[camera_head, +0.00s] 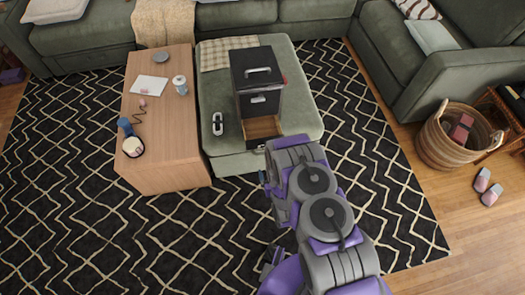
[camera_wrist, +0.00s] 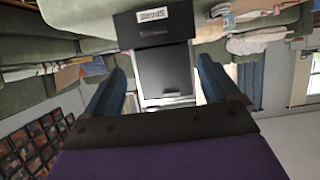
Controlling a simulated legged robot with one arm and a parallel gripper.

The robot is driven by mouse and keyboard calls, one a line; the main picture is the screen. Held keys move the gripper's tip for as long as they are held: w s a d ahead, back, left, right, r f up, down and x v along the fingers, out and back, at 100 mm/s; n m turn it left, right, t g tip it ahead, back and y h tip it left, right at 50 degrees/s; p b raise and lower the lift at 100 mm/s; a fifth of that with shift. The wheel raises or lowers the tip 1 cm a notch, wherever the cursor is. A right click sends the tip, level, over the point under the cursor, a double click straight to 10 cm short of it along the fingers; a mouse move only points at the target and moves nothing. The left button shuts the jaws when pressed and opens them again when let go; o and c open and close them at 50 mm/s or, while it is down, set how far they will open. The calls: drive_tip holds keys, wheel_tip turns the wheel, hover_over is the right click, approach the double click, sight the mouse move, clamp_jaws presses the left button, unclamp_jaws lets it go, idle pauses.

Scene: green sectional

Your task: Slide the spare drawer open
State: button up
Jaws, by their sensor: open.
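A small black drawer cabinet (camera_head: 257,75) stands on the green ottoman, with a handle on top and a silver pull on its upper front. Its lower drawer (camera_head: 262,127) is slid out toward me, showing a bare wooden inside. The wrist view is upside down; there the drawer front (camera_wrist: 155,22) juts out, with a white label (camera_wrist: 153,15) that seems to read SPARES. My gripper (camera_wrist: 160,62) is open, its two blue-grey fingers apart and nothing seen between them. It faces the cabinet front close by; in the head view my arm hides the fingers.
The green ottoman (camera_head: 218,95) also holds a black-and-white object (camera_head: 218,124) and a checked cloth (camera_head: 226,52). A wooden coffee table (camera_head: 160,120) stands close on the left. A wicker basket (camera_head: 440,150) and slippers (camera_head: 488,188) lie right. Patterned rug is open around my arm.

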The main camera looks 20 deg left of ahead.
drive_tip(key=b+x, duration=0.4)
drive_tip(key=x, duration=1.2)
drive_tip(key=shift+w, duration=0.45)
drive_tip(key=shift+d+f, duration=0.1)
drive_tip(key=shift+d, duration=0.05)
drive_tip(key=shift+c, duration=0.5)
drive_tip(key=shift+d+r, duration=0.3)
drive_tip(key=shift+d, duration=0.45)
drive_tip(key=c, duration=0.5)
drive_tip(key=shift+d, duration=0.1)
drive_tip(key=shift+c, duration=0.5)
drive_tip(key=shift+a+f, duration=0.15)
drive_tip(key=shift+a, duration=0.3)
drive_tip(key=c, duration=0.5)
drive_tip(key=shift+a, duration=0.1)
drive_tip(key=shift+c, duration=1.3)
drive_tip(key=shift+s+d+p, duration=0.35)
drive_tip(key=shift+s+d, duration=0.1)
drive_tip(key=shift+c, duration=0.3)
drive_tip(key=shift+s+d+p, duration=0.15)
drive_tip(key=shift+s+p, duration=0.15)
drive_tip(key=shift+s, duration=0.15)
drive_tip(key=o, duration=1.1)
drive_tip(key=shift+c, duration=0.2)
drive_tip(key=o, duration=0.5)
drive_tip(key=shift+w, duration=0.1)
drive_tip(key=shift+c, duration=0.2)
